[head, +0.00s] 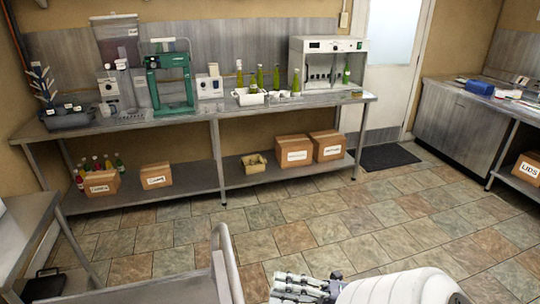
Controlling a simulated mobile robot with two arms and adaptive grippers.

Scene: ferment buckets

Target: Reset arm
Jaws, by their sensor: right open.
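My right gripper (296,287) shows at the bottom middle of the head view, above the tiled floor. It points left, its jaws are open, and no object shows in it. My white right arm (405,287) reaches in from the bottom right. The gripper is far from the bench at the back and touches nothing that I can see. My left gripper does not show in the view.
A metal cart (185,288) with a raised handle stands left of my right gripper. A steel bench (215,112) with bottles and machines runs along the back wall. A counter (455,128) stands at right. The tiled floor (345,222) between is clear.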

